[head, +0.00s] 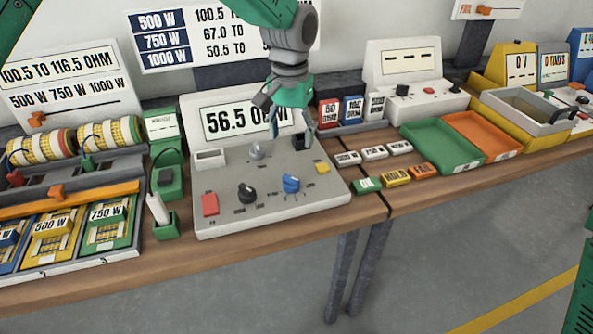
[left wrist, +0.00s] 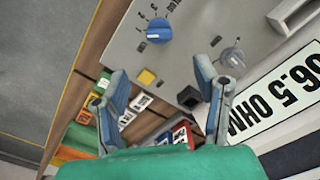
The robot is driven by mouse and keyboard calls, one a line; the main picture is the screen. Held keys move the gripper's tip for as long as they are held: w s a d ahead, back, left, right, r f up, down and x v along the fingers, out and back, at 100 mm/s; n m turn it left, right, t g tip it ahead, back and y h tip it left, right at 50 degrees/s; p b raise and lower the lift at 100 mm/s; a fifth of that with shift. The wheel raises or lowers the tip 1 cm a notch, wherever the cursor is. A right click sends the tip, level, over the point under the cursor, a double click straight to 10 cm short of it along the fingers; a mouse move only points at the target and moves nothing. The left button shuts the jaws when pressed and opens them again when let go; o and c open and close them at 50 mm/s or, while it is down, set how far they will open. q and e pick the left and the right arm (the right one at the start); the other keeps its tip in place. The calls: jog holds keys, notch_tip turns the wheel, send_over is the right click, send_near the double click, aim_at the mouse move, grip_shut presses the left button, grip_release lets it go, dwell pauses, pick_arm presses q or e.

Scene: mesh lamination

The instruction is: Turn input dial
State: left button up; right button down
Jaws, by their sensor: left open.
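A grey meter console (head: 222,226) on the bench reads 56.5 OHM, with part of the screen hidden by my gripper. My left gripper (head: 284,112) hangs over the back right of the panel, open and empty, apart from the dials. In the left wrist view, the open fingers (left wrist: 159,70) frame a black socket-like block (left wrist: 189,97), with the blue dial (left wrist: 158,30) and grey dial (left wrist: 232,58) beyond. My right gripper is not in view.
A red button (head: 210,204) and yellow button (head: 322,168) also sit on the panel. A white probe in a green holder (head: 166,228) stands left of the console. Small labelled blocks (head: 374,153) and a green tray (head: 440,146) lie to the right.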

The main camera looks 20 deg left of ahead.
aim_at(292, 177)
pick_arm(q)
jog(key=f, duration=1.2)
jog(key=shift+s+f, duration=0.25)
jog(key=shift+f, duration=0.3)
jog(key=c, duration=1.1)
